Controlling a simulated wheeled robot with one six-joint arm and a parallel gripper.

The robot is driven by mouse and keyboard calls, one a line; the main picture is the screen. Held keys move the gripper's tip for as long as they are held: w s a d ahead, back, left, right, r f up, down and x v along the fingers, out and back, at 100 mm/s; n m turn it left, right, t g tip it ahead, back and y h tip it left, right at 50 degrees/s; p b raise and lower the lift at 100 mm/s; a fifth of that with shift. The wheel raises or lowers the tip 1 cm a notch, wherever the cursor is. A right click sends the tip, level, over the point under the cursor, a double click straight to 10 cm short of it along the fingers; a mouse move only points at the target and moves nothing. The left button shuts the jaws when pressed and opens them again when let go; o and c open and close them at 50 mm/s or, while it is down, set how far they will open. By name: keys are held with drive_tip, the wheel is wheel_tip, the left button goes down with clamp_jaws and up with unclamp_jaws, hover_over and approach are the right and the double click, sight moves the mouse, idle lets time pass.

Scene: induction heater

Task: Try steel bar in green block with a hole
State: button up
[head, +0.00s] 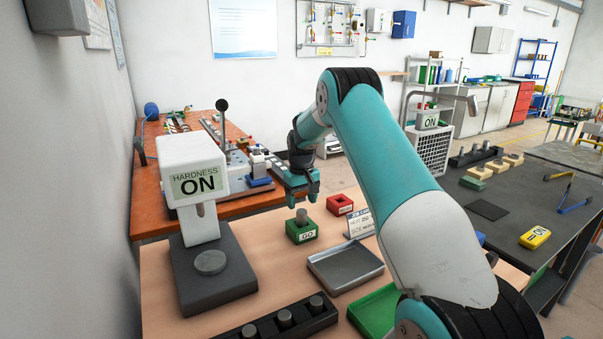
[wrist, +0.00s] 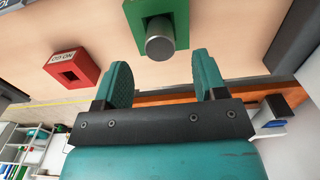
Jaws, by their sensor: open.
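The green block with a hole (head: 301,232) stands on the light wood table and carries a "GO" label. A grey steel bar (head: 301,215) stands upright in its hole, with its top sticking out. In the wrist view the bar's round end (wrist: 160,46) shows in the green block (wrist: 147,12). My gripper (head: 301,198) is above the block and bar. Its two teal fingers (wrist: 162,72) are apart, with nothing between them, and the bar end lies just beyond the fingertips. How deep the bar sits in the hole is hidden.
A red block with a hole (head: 340,204), labelled "NO GO" (wrist: 75,69), stands beside the green one. A hardness tester (head: 210,225) reads ON at left. A grey tray (head: 345,268), a green tray (head: 373,312) and a black rack with bars (head: 280,322) stand in front.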

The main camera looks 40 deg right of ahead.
sight(302, 211)
wheel_tip(302, 211, up, 12)
drive_tip(key=b, duration=0.1)
drive_tip(key=shift+r, duration=0.1)
idle(0.7)
